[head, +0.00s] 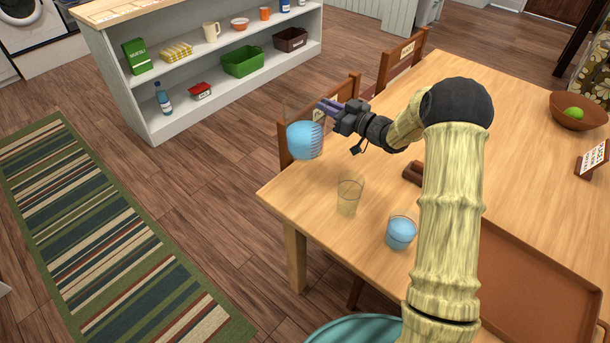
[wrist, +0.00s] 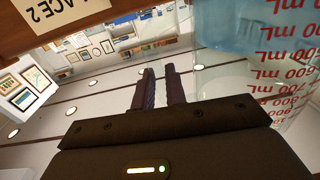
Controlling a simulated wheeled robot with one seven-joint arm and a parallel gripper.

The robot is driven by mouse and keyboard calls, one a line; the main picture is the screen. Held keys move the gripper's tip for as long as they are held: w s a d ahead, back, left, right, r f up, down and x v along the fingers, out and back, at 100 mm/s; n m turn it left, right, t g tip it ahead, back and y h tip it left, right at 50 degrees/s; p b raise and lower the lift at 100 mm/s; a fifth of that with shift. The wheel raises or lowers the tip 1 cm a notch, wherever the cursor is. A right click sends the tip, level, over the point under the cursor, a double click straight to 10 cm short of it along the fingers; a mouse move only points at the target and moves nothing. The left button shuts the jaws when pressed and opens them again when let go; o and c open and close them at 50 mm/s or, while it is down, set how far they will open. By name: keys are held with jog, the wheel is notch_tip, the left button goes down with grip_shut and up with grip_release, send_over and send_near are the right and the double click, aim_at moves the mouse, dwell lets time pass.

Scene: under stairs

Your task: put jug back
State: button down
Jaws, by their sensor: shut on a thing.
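The jug (head: 303,141) is clear with red measuring marks and holds blue liquid. It is at the table's far left corner, in front of a chair back, and appears held in the air. My gripper (head: 324,106) is at the jug's upper right side, shut on it. In the wrist view my fingers (wrist: 160,86) are close together, and the jug (wrist: 245,40) fills the upper right with its marks upside down. The grip point on the jug is hard to make out.
The wooden table (head: 310,205) bears an empty glass (head: 349,197), a glass of blue liquid (head: 401,233), a brown tray (head: 530,290) and a bowl (head: 578,112). Chairs (head: 400,60) line its far side. A white shelf unit (head: 215,95) with several goods stands beyond, past open floor.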

jog(key=shift+r, duration=0.1)
jog(key=shift+f, duration=3.05)
jog(key=shift+f, duration=1.9)
jog(key=shift+f+b, duration=0.15)
jog(key=shift+b, duration=0.15)
jog(key=c, duration=1.4)
grip_release()
jog(key=shift+f, duration=0.1)
jog(key=shift+c, duration=0.2)
